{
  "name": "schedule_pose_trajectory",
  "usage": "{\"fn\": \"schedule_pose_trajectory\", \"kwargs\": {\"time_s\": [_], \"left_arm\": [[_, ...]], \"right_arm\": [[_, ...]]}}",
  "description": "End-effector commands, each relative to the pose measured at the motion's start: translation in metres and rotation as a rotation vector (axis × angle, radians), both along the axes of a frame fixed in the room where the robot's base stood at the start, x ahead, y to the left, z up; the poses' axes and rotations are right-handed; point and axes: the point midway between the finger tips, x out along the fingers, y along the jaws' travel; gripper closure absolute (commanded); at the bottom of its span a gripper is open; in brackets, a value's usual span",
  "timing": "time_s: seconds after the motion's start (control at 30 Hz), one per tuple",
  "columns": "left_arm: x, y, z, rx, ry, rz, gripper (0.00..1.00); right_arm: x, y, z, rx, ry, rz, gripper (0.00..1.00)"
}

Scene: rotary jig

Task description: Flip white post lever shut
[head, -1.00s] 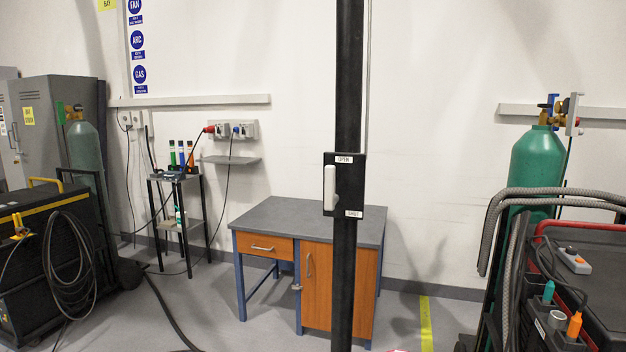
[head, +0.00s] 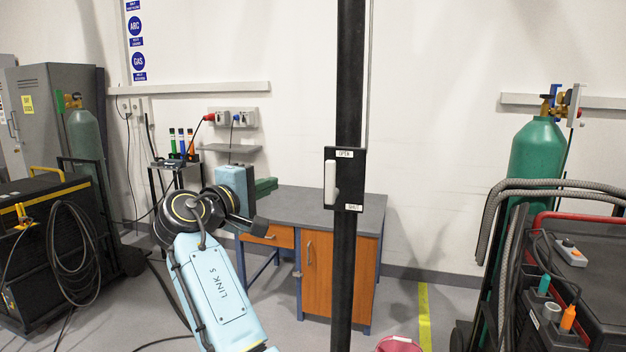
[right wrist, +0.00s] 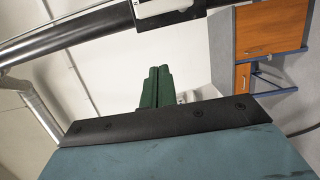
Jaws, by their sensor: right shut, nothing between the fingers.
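The white lever (head: 330,182) stands upright on the left side of a black plate (head: 352,182) fixed to the dark post (head: 345,270). The plate has an OPEN label near its top and a SHUT label near its bottom. The lever's free end points up, on the OPEN side. My right gripper (head: 268,186) is left of the lever, apart from it, with its green fingers pointing right. In the right wrist view, the fingers (right wrist: 156,86) are together and empty. The plate's edge (right wrist: 172,20) shows there at the top, cut off by the frame. My left gripper is not in view.
A desk with a grey top (head: 290,205) stands behind the post. A green gas cylinder (head: 535,160) and a dark cart (head: 590,290) are at right. A black machine with coiled cable (head: 75,250) is at left. A red round object (head: 398,345) is at the bottom.

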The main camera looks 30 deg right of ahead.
Motion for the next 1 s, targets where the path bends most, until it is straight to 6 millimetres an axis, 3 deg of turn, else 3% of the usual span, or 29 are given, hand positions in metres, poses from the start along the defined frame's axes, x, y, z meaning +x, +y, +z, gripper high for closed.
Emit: {"fn": "schedule_pose_trajectory", "kwargs": {"time_s": [0.43,0.9,1.0], "left_arm": [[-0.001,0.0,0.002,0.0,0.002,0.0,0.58],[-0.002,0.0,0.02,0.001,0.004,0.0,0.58],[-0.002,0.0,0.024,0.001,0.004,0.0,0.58]], "right_arm": [[0.004,-0.009,0.0,-0.001,0.0,-0.002,1.0],[0.046,-0.094,0.002,-0.002,0.001,-0.002,1.0],[0.034,-0.1,0.0,0.001,0.0,-0.001,1.0]]}}
